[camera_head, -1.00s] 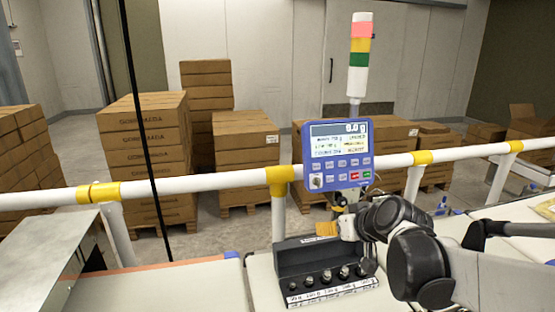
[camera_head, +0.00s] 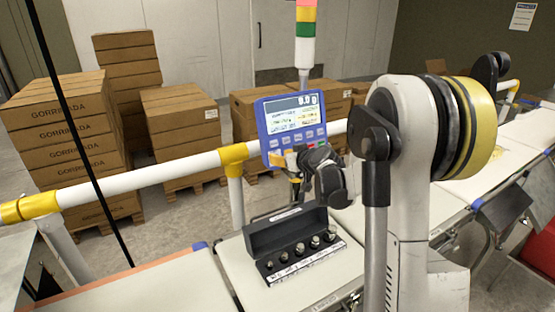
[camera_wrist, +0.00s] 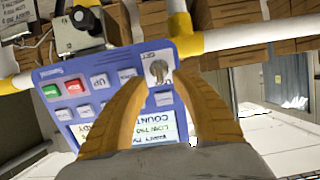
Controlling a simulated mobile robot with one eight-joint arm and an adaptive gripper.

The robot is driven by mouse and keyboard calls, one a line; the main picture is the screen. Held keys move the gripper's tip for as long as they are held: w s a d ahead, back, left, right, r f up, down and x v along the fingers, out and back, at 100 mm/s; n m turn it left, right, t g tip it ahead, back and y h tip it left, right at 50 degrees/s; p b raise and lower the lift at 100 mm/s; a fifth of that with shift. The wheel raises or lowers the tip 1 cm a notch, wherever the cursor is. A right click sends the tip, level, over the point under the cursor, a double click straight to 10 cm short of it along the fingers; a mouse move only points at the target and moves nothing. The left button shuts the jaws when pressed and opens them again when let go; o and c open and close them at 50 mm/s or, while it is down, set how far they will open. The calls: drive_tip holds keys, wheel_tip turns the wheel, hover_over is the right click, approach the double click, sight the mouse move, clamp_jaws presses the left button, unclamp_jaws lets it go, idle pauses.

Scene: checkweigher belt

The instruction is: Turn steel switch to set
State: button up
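The steel switch (camera_wrist: 158,71) is a small round metal knob on a white plate, at a corner of the blue control panel (camera_wrist: 72,115) in the wrist view, where the panel appears upside down. My gripper (camera_wrist: 160,80) has its two tan fingers apart, with the switch showing in the gap between their tips. I cannot tell whether the tips touch it. In the head view the panel (camera_head: 283,143) stands on the rail, and my gripper (camera_head: 292,160) is at its lower edge, hiding the switch.
A black case of steel weights (camera_head: 290,240) sits on the belt below the panel. A white rail with yellow joints (camera_head: 150,176) runs behind. A signal tower (camera_head: 305,35) rises above the panel. Stacked cartons (camera_head: 65,140) stand beyond the rail.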

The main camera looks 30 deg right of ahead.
drive_tip(key=shift+x, duration=1)
clamp_jaws()
drive_tip(key=shift+m, duration=0.3)
drive_tip(key=m, duration=0.3)
drive_tip(key=shift+d+m+y+b, duration=0.25)
drive_tip(key=shift+m+y+b, duration=0.05)
drive_tip(key=shift+y+b, duration=0.1)
drive_tip(key=m, duration=0.4)
drive_tip(key=m+b, duration=0.1)
drive_tip(key=m, duration=0.3)
drive_tip(key=f+m+t+y+b, duration=0.1)
drive_tip(key=m, duration=0.3)
drive_tip(key=shift+s+d+f+m, duration=0.1)
drive_tip(key=shift+s+d+m, duration=0.1)
drive_tip(key=shift+d+m, duration=0.15)
